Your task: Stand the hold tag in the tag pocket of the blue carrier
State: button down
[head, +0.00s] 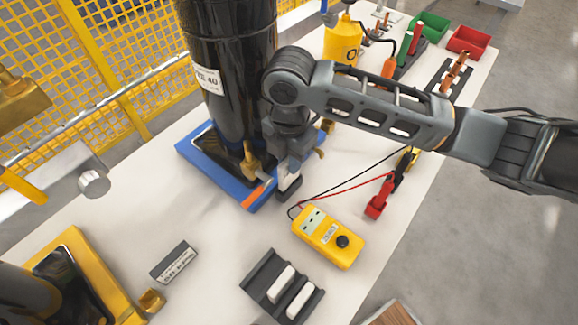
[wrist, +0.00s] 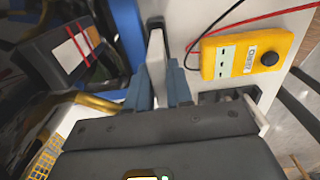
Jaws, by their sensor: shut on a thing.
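The blue carrier (head: 228,192) stands on the white table and bears a tall black compressor (head: 232,60). It also shows in the wrist view (wrist: 129,32). My gripper (head: 285,166) is at the carrier's right-hand edge, pointing down. In the wrist view its blue-grey fingers (wrist: 158,85) are shut on a narrow white tag (wrist: 156,55), apparently the hold tag. A small dark block (head: 289,189), possibly the tag pocket, is beside the carrier just below the tag. The tag's far end meets or overlaps a dark part (wrist: 155,22); I cannot tell whether it is inside.
A yellow meter (head: 328,236) with red and black leads lies close right of the gripper. A black rack (head: 262,272) with white tags and a grey labelled block (head: 174,262) are nearer. A yellow carrier (head: 75,250) stands at left. Table between is clear.

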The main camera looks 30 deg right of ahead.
jog(key=shift+w+f, duration=0.1)
jog(key=shift+f, duration=1.95)
jog(key=shift+f, duration=0.15)
jog(key=c, duration=1)
grip_release()
notch_tip(320, 180, up, 12)
jog(key=shift+r, duration=0.2)
jog(key=shift+a, duration=0.1)
